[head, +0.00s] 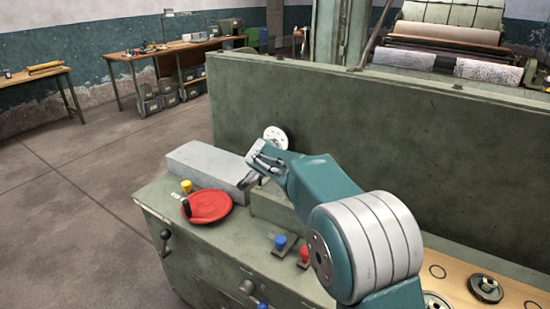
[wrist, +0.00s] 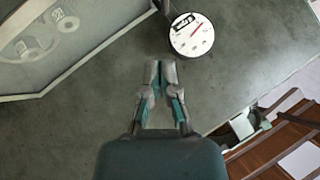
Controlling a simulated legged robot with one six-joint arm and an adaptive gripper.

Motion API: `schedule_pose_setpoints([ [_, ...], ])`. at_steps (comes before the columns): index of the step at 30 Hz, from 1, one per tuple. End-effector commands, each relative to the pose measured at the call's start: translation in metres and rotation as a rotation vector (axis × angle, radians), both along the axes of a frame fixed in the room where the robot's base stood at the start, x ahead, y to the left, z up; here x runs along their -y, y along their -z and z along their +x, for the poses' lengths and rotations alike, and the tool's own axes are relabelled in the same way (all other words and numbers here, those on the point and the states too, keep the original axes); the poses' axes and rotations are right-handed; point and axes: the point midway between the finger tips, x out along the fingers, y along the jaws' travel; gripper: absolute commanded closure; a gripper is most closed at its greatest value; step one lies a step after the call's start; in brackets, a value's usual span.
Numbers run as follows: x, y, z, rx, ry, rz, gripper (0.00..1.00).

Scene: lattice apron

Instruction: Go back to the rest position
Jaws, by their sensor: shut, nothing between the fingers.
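My gripper (wrist: 159,72) is shut and empty in the wrist view, its fingertips together in front of a grey-green panel (wrist: 90,130). A round white dial (wrist: 191,35) with a red needle is just beyond the fingertips, to the right, in the wrist view. A white disc (head: 276,137) shows behind my wrist in the head view.
A red handwheel (head: 207,207), a yellow knob (head: 186,186), a blue knob (head: 280,242) and a red knob (head: 304,254) stand on the bench. Gears (head: 485,288) lie at the right. A tall green panel (head: 360,150) stands behind. Open floor (head: 70,200) is at the left.

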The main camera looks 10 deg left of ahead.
Motion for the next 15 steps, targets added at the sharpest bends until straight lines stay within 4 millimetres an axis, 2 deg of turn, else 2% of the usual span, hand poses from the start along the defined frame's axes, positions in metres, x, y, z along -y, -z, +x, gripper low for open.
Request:
schedule_pose_setpoints([
  [2,0.014,-0.011,-0.005,-0.003,0.005,-0.014,1.0],
  [5,0.047,-0.031,-0.02,-0.018,0.009,-0.06,1.0],
  [9,0.102,-0.059,-0.055,-0.062,0.003,-0.146,1.0],
  [15,0.168,-0.084,-0.117,-0.138,-0.029,-0.254,1.0],
])
